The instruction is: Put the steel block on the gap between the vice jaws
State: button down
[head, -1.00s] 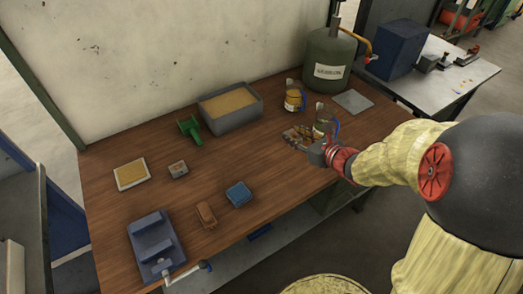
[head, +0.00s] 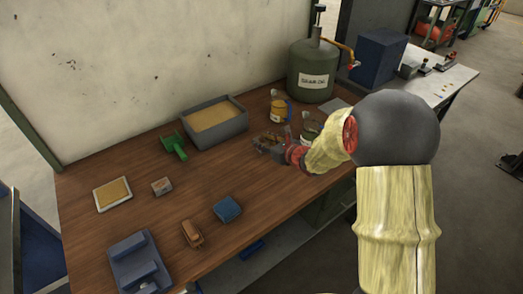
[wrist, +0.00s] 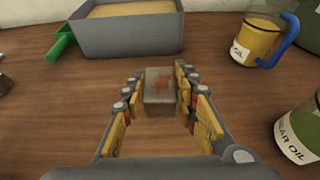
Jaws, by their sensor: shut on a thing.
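The steel block (wrist: 159,98) is a small grey block with a rusty reddish patch. In the wrist view it sits between the two fingers of my gripper (wrist: 160,80), which is shut on it. In the head view my gripper (head: 272,146) is over the right part of the bench, and the block is hard to make out there. The blue vice (head: 128,252) stands at the bench's near left corner, well to the left of and nearer than my gripper. Its jaw gap is not clear at this size.
On the wooden bench (head: 125,165) are a grey sand tray (head: 236,127), green scoop (head: 174,146), small grey-brown block (head: 161,186), blue block (head: 227,209), orange-brown object (head: 192,234) and framed pad (head: 113,194). Oil jugs (head: 280,108) stand near my gripper.

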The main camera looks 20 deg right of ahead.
jog(key=shift+w+f, duration=0.35)
jog(key=shift+w, duration=0.05)
jog(key=shift+w+f+b, duration=0.1)
jog(key=shift+f+b, duration=0.85)
jog(key=shift+f, duration=0.55)
jog(key=shift+f, duration=0.15)
jog(key=c, duration=1.8)
grip_release()
jog(key=shift+f, duration=0.15)
jog(key=shift+c, duration=0.2)
jog(key=o, duration=0.5)
jog(key=shift+c, duration=0.2)
